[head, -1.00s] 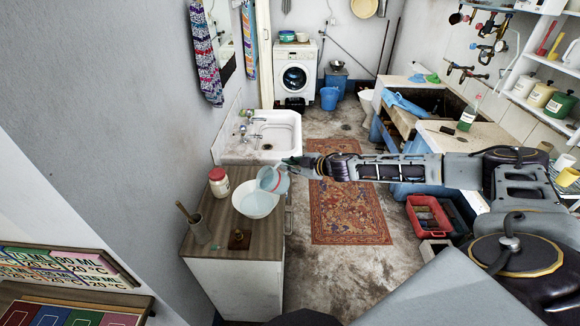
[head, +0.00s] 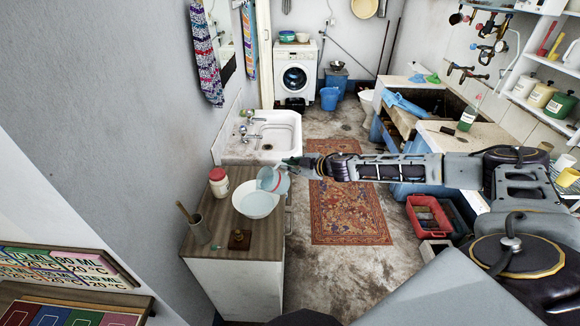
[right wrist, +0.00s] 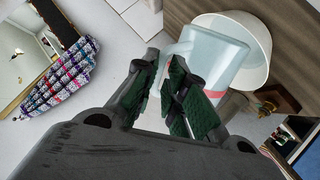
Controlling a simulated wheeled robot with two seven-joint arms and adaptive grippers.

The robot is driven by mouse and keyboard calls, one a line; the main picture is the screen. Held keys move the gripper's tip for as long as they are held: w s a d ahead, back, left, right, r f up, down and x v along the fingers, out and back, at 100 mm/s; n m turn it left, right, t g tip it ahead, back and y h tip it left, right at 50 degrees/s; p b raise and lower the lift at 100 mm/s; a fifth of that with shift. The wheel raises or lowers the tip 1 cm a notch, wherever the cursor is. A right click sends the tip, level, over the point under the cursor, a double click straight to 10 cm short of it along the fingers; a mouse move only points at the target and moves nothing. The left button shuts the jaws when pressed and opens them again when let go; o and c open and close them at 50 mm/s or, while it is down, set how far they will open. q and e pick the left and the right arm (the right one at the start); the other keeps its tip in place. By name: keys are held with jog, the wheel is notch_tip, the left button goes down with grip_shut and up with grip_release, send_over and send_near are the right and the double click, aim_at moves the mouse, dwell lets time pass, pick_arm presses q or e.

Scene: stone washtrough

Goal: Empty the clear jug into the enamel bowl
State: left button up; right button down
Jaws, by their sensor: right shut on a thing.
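The clear jug (head: 271,180) is tilted over the white enamel bowl (head: 257,203), its mouth towards the left. The bowl stands on the wooden top of a low cabinet and has pale bluish liquid in it. My right gripper (head: 291,164) is at the jug's right side. In the right wrist view the gripper (right wrist: 165,95) is shut on the jug's handle, with the jug (right wrist: 212,60) lying over part of the bowl (right wrist: 257,40). How much liquid is left in the jug I cannot tell. My left gripper is not in view.
On the cabinet top (head: 222,262) stand a red-lidded jar (head: 219,183), a grey pot with a stick (head: 199,230) and a small brown block (head: 239,239). A white sink (head: 275,135) is behind. A patterned rug (head: 350,212) lies on the floor to the right.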

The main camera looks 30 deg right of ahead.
aim_at(278, 175)
jog(key=shift+w+a+r+n+h, duration=0.1)
jog(key=shift+a+r+n+h, duration=0.2)
jog(key=shift+a, duration=0.25)
jog(key=shift+w+a+r+n+h, duration=0.1)
jog(key=shift+a+r+n+h, duration=0.15)
jog(key=shift+a, duration=0.3)
dwell(1.9)
jog(key=shift+s+a+r+n+g+h, duration=0.1)
jog(key=shift+a+n+g+h, duration=0.1)
jog(key=shift+a+n+h, duration=0.4)
jog(key=shift+a+r+n+g+h, duration=0.15)
jog(key=shift+a+g+h, duration=0.1)
jog(key=shift+a, duration=0.5)
dwell(3.7)
